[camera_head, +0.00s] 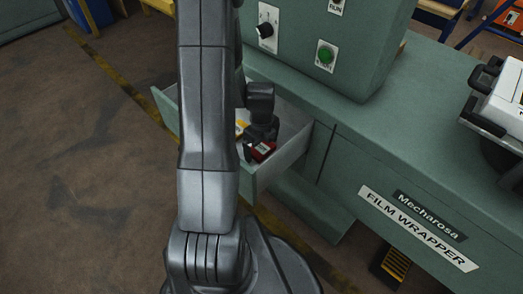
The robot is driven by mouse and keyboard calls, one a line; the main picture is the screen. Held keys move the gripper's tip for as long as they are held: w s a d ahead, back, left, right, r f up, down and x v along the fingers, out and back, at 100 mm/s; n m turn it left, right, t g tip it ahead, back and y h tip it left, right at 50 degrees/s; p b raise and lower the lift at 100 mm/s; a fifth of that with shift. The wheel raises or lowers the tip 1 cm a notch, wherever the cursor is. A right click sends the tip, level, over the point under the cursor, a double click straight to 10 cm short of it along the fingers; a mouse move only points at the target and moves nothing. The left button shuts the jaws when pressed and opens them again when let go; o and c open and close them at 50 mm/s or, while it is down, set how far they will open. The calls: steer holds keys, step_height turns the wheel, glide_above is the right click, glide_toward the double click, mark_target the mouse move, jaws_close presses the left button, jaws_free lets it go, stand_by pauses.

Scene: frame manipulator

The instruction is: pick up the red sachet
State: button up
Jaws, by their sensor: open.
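The red sachet (262,151) lies in an open drawer (293,158) of the green machine, with a pale patch on its top. My gripper (260,138) is inside the drawer, pointing down, right above the sachet. Its jaws are open and their tips are at or just over the sachet; I cannot tell whether they touch it. Part of the sachet and the left part of the drawer are hidden behind my arm.
A yellow item (240,127) lies in the drawer beside my gripper. The drawer walls stand close around it. The green film wrapper machine (350,150) rises behind, with a green button (325,55) and a black knob (265,30). A white device (503,100) sits at right.

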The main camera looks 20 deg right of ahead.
steer(key=c, duration=0.9)
steer(key=shift+r, duration=0.1)
